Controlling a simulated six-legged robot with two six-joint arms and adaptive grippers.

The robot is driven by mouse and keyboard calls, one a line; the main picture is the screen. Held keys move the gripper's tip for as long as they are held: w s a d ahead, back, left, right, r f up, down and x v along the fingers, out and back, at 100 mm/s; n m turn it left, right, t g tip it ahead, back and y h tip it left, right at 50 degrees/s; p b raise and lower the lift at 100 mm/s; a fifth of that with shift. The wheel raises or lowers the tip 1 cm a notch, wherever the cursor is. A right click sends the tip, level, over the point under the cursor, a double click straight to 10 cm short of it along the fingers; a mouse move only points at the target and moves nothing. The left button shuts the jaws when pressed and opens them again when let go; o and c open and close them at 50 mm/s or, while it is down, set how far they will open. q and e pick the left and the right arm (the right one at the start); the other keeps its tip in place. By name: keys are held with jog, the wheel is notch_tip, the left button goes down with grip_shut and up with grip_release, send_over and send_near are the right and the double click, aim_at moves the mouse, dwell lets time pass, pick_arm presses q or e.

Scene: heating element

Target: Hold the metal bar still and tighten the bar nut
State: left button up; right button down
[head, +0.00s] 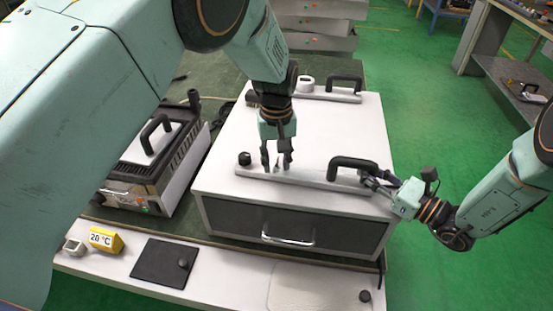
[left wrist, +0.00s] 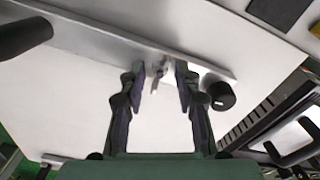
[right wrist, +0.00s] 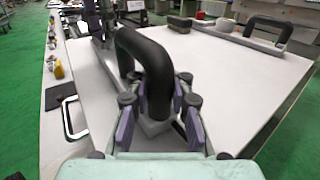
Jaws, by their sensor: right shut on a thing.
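The metal bar (head: 312,182) is a long light-grey strip lying on top of the white box, with a black arched handle (head: 352,163) near its right end. In the left wrist view the bar (left wrist: 110,38) crosses the top, with the small silver bar nut (left wrist: 157,72) at it. My left gripper (head: 276,166) points down over the bar, open, its fingers (left wrist: 160,76) on either side of the nut with gaps visible. My right gripper (head: 370,180) is shut on the handle's near leg; the handle (right wrist: 143,60) rises between its fingers in the right wrist view.
A black knob (head: 244,158) stands by the bar's left end. A second handled bar (head: 335,94) lies at the box's back. The box (head: 230,140) has a front drawer handle (head: 287,240). A black heating unit (head: 150,165) and yellow 20 °C sign (head: 106,239) are left.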

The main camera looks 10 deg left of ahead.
pick_arm(q)
grip_shut()
